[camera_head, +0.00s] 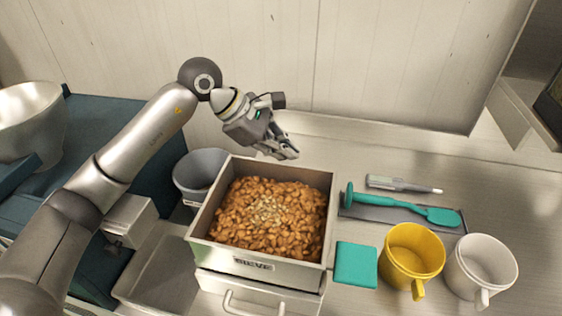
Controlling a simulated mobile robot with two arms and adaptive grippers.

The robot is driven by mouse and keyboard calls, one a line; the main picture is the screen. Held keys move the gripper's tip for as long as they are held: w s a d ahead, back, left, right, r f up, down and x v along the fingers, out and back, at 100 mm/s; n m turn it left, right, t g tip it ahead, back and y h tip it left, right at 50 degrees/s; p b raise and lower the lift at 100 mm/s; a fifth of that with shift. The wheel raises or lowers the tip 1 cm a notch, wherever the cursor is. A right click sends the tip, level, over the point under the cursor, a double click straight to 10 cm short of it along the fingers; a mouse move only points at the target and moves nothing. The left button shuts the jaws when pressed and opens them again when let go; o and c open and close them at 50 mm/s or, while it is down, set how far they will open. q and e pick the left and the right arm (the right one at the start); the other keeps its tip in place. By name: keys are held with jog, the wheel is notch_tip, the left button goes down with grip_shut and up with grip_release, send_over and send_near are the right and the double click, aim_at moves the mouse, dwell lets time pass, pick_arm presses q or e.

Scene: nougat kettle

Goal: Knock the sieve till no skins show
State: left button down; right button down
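The sieve (255,265) is a square metal box with a label on its front wall. It is full of brown almonds (245,225), with a patch of pale flakes or pieces (268,211) on top near the middle. I cannot tell whether these are skins. My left gripper (287,152) is above and behind the sieve's back rim, its fingers pointing right and down. Its fingers look close together, but their gap is not clear. Nothing shows in them. I cannot tell whether they touch the rim. My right gripper is out of view.
A grey bucket (197,168) stands left of the sieve. Right of it are a teal block (356,264), a teal spatula (395,205) on a dark tray, a probe-like tool (400,184), a yellow jug (412,255) and a white jug (481,266). A drawer handle (250,304) shows below.

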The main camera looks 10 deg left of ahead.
pick_arm(q)
jog(key=r, duration=0.1)
jog(key=r+p, duration=0.1)
jog(key=r, duration=0.1)
jog(key=r+p, duration=0.1)
jog(key=r, duration=0.1)
jog(key=shift+w+d+r, duration=0.15)
jog(key=shift+w+r, duration=0.05)
jog(key=shift+w, duration=0.2)
dwell(0.8)
